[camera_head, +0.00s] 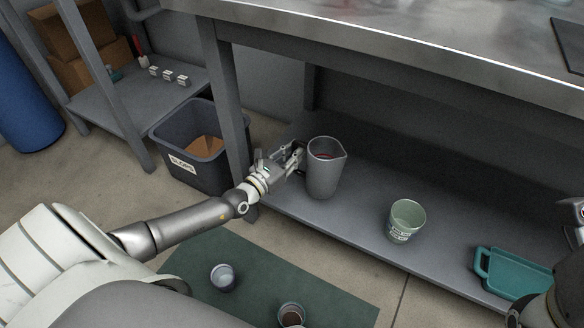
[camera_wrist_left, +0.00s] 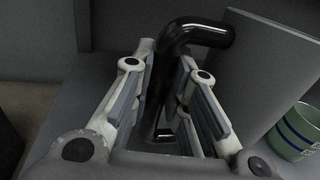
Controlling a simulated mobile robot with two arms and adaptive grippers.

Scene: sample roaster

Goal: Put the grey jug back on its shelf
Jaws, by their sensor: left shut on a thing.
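The grey jug (camera_head: 324,178) is upright at the left part of the low shelf (camera_head: 360,215) under the steel bench. It looks to be on the shelf surface, but I cannot tell if its base touches. A little red shows inside its mouth. My left gripper (camera_head: 296,157) comes in from the left and is shut on the jug's black handle. In the left wrist view the handle (camera_wrist_left: 190,36) runs down between the fingers, with the grey jug wall (camera_wrist_left: 255,75) to the right. Parts of my right arm show at the right edge; its fingers are not clear.
A pale green striped cup (camera_head: 406,221) stands right of the jug, and a teal tray (camera_head: 515,272) lies farther right. A bin (camera_head: 190,168) stands left of the bench leg (camera_head: 228,100). Two small cups (camera_head: 222,277) (camera_head: 291,314) sit on the green mat (camera_head: 250,255).

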